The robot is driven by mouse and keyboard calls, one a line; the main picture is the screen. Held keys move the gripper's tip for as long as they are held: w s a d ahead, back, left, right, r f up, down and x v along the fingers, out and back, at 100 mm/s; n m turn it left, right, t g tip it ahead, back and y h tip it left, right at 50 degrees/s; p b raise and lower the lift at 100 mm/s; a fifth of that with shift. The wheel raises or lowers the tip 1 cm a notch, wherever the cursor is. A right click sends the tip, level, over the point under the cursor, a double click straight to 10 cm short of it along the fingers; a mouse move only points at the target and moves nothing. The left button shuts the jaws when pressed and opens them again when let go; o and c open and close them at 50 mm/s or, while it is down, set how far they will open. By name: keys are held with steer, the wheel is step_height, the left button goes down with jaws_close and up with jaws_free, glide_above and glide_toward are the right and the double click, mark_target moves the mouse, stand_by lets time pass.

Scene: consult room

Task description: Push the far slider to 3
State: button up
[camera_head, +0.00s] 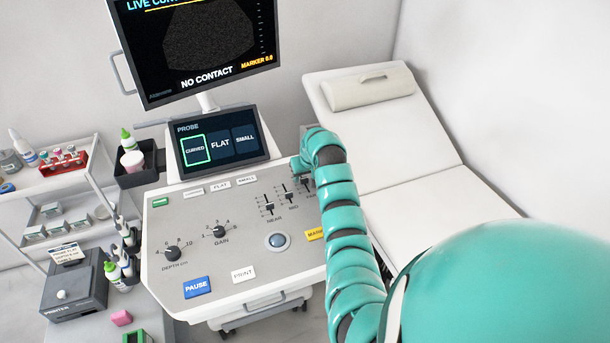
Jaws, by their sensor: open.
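The control panel (209,266) carries a row of sliders at its right. The near slider (268,206) and the mid slider (289,196) show dark knobs on vertical tracks. The far slider (306,184) is at the right end of the row, mostly hidden by my teal arm, so its setting cannot be read. My gripper (301,169) is at the back right of the panel, close to the far slider. My arm hides most of it, and I cannot tell whether it touches the knob.
A probe screen (221,143) and a monitor (205,50) stand behind the panel. A trackball (278,241) and a yellow marker button (315,234) lie in front of the sliders. A white couch (385,125) is at the right, a bottle cart (60,185) at the left.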

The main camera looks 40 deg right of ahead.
steer(key=shift+w+f, duration=0.15)
steer(key=shift+f, duration=0.4)
steer(key=shift+c, duration=0.4)
jaws_close()
